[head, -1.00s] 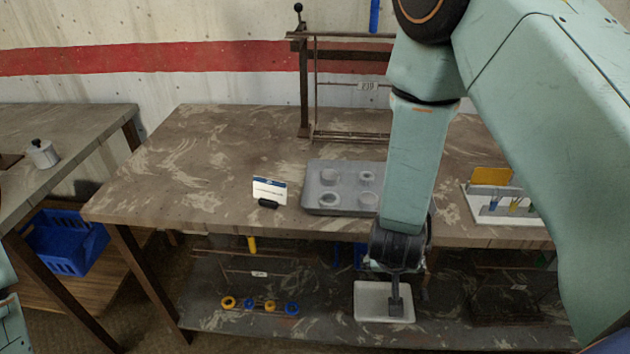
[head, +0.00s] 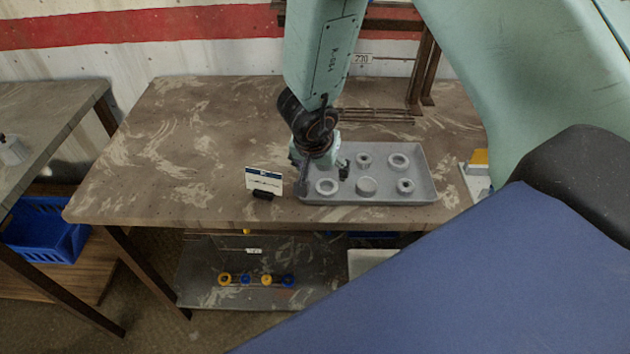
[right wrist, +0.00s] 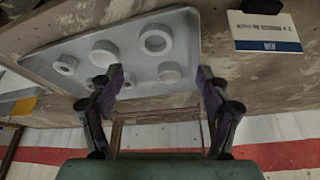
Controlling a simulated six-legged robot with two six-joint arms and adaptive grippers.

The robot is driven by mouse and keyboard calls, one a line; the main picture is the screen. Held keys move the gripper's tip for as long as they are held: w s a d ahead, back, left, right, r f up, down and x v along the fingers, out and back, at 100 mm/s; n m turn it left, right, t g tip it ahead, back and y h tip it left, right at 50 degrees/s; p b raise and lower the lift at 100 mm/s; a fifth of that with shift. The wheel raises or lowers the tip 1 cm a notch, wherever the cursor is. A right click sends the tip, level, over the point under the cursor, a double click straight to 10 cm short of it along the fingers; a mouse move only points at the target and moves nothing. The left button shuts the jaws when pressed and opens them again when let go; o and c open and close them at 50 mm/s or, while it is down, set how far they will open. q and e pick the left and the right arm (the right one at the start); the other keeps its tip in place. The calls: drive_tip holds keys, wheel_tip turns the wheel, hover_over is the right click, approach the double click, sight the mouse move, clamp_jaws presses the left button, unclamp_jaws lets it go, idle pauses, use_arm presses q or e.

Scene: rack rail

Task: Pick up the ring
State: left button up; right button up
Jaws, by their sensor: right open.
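A grey tray (head: 420,194) on the table holds several pale round pieces. One is a wide ring (head: 326,186) at its front left; it also shows in the right wrist view (right wrist: 155,51). Other rings lie at the back right (head: 398,161), back middle (head: 364,159) and front right (head: 405,185). A solid-looking disc (head: 366,186) lies front middle. My right gripper (head: 323,178) is open and empty over the tray's left end. In the right wrist view its fingers (right wrist: 160,80) stand apart, with another disc (right wrist: 169,72) seen between them. My left gripper is out of view.
Yellow and blue rings (head: 266,280) sit on the lower shelf. A blue crate (head: 45,235) is at the left. The table's left part is clear.

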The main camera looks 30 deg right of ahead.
sight(326, 189)
drive_tip(key=shift+s+d+f+n+b, duration=0.15)
drive_tip(key=shift+d+f+b, duration=0.15)
drive_tip(key=shift+f, duration=0.25)
drive_tip(key=shift+s+d+f+n+b, duration=0.15)
drive_tip(key=shift+f+b, duration=0.1)
drive_tip(key=shift+f, duration=0.3)
drive_tip(key=shift+w+f, duration=0.3)
drive_tip(key=shift+f, duration=0.3)
drive_tip(key=b+x, duration=0.2)
drive_tip(key=x, duration=0.1)
drive_tip(key=shift+d+f, duration=0.15)
drive_tip(key=shift+f, duration=0.1)
drive_tip(key=shift+w+d+f, duration=0.1)
drive_tip(key=shift+d+f, duration=0.1)
drive_tip(key=shift+f, duration=0.2)
drive_tip(key=shift+w, duration=0.1)
drive_tip(key=shift+a, duration=0.15)
